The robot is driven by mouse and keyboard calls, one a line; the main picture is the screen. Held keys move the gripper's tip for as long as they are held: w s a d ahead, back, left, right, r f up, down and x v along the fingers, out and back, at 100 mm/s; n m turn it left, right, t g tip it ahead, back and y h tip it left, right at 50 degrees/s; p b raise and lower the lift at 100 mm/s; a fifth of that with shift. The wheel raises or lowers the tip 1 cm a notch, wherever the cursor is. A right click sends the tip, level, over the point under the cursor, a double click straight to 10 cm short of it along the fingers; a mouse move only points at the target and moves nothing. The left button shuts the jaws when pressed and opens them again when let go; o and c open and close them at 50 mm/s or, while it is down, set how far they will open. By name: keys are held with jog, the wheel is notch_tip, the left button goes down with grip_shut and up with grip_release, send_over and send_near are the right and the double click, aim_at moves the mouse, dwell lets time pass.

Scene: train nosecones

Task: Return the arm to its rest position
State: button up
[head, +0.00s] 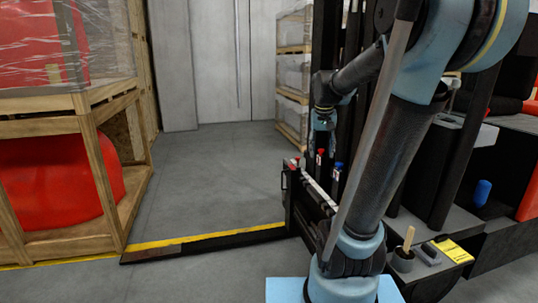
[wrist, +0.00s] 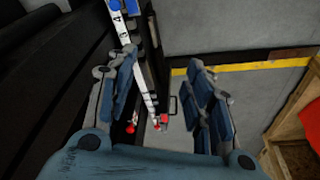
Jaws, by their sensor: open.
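My gripper (head: 325,122) hangs from my blue and black arm in front of the dark machine. In the wrist view my gripper (wrist: 163,60) has its two fingers spread wide, with nothing held between them. Beyond and below the fingers is a numbered white strip (wrist: 137,63) with small red and blue parts along it. In the head view, red-topped (head: 320,153) and blue-topped (head: 338,168) parts stand just below my gripper. My arm hides part of the machine behind it.
A wooden crate (head: 90,150) with red contents stands at the left. A black-and-yellow floor edge (head: 205,241) runs across the front. The middle floor is clear.

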jog(key=s+f+n, duration=0.1)
jog(key=s+f, duration=0.7)
jog(key=s, duration=0.3)
jog(key=s+f, duration=0.7)
jog(key=s, duration=0.5)
jog(key=shift+s+a+f+n+g+y, duration=0.15)
jog(key=shift+a+f+n+g+y, duration=0.15)
jog(key=shift+a+f+n+y, duration=0.1)
jog(key=shift+w+f, duration=0.2)
jog(key=shift+w, duration=0.3)
